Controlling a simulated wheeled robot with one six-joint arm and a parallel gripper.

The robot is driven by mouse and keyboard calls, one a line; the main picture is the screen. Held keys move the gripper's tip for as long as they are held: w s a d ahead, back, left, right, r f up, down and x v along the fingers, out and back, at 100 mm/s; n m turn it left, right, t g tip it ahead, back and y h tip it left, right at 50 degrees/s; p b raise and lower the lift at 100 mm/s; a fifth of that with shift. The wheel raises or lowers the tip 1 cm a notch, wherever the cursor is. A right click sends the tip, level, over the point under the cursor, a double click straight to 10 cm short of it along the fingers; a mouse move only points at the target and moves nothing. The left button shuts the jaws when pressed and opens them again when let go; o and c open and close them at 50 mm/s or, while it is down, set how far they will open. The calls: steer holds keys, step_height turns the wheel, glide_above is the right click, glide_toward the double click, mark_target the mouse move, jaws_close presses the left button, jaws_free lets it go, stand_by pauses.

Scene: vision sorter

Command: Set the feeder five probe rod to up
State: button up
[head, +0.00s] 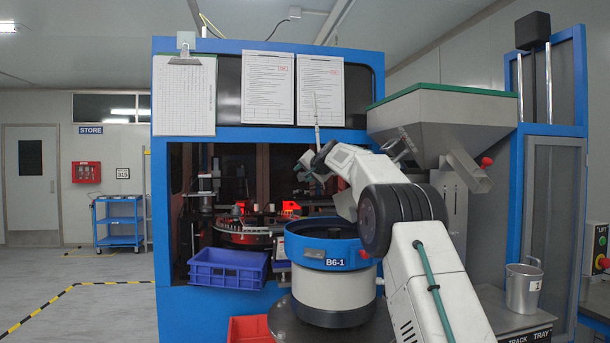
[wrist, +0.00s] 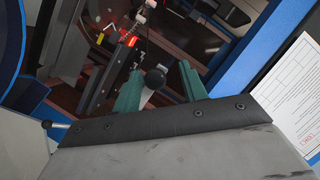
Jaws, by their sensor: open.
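My gripper (wrist: 160,76) is open in the wrist view, its two green fingers standing apart. A dark round knob (wrist: 155,77) shows between the fingers; I cannot tell whether either finger touches it. It looks like the end of a rod, but most of the shaft is hidden. In the head view my gripper (head: 312,163) is small, above the blue-rimmed bowl feeder (head: 328,252) marked B6-1. A thin pale rod (head: 316,108) stands nearly upright just above it. No label for feeder five is readable, so I cannot tell which rod is its probe rod.
A grey hopper (head: 440,118) with a red-knobbed lever (head: 487,162) stands to the right. A blue crate (head: 227,270) and a red bin (head: 248,330) are at left. The blue machine frame (head: 265,136) and hanging papers (head: 268,88) bound the space behind. A metal mug (head: 523,288) stands at right.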

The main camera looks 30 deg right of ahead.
steer(key=v, duration=0.7)
steer(key=shift+s, duration=0.35)
steer(key=shift+r, duration=0.1)
steer(key=s+a+f+n+g+y, duration=0.1)
steer(key=s+a+f+n+g, duration=0.3)
steer(key=s+a, duration=0.8)
steer(key=s+a+f+n+g+y, duration=0.25)
steer(key=s+a+f, duration=0.35)
steer(key=s+a, duration=0.6)
steer(key=s+f+n+g+h, duration=0.1)
steer(key=s+f+g, duration=0.1)
steer(key=s+f, duration=0.5)
steer(key=s+a+f+n+g+h, duration=0.1)
steer(key=s+f, duration=0.6)
steer(key=s, duration=1)
steer(key=s+f+n+g+h, duration=0.1)
steer(key=s+f+g, duration=0.3)
steer(key=s+f, duration=0.3)
steer(key=s, duration=0.5)
steer(key=shift+s+a, duration=0.3)
